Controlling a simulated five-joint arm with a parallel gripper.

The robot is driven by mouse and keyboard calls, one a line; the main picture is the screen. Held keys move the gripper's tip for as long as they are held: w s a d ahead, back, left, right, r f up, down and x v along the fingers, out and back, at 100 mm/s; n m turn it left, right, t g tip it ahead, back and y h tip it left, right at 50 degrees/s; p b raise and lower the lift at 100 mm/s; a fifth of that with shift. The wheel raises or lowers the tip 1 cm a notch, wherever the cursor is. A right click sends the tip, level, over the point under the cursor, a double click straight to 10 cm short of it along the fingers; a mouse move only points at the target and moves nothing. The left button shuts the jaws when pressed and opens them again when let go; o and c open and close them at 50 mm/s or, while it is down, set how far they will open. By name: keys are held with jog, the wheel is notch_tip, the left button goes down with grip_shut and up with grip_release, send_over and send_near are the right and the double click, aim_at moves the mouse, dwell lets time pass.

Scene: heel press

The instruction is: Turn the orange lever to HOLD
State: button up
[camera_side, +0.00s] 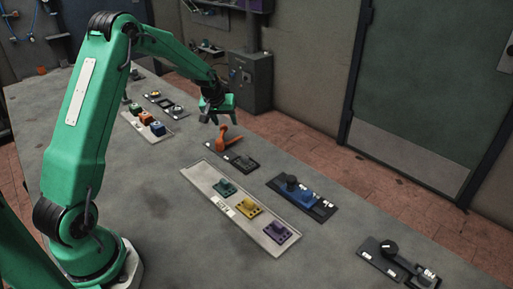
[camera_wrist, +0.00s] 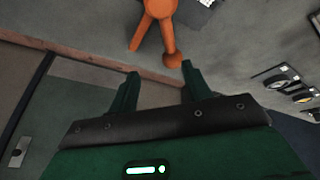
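The orange lever (camera_side: 224,141) stands on a dark plate (camera_side: 244,163) in the middle of the grey table. In the wrist view the lever (camera_wrist: 160,9) is at the top, with two orange arms reaching down the picture. One ends in a round knob just above the right fingertip. My gripper (camera_side: 218,117) is above the lever in the side view. In the wrist view my gripper (camera_wrist: 160,69) has its two fingers spread, with nothing between them. A gap to the lever seems to remain. I cannot read which label says HOLD.
A light tray (camera_side: 240,200) with green, yellow and purple pieces lies in front of the lever. Another tray (camera_side: 148,124) with orange and blue pieces lies behind left.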

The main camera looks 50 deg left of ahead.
aim_at(223, 135)
jog(key=shift+v, duration=1.6)
jog(key=shift+d+r, duration=0.1)
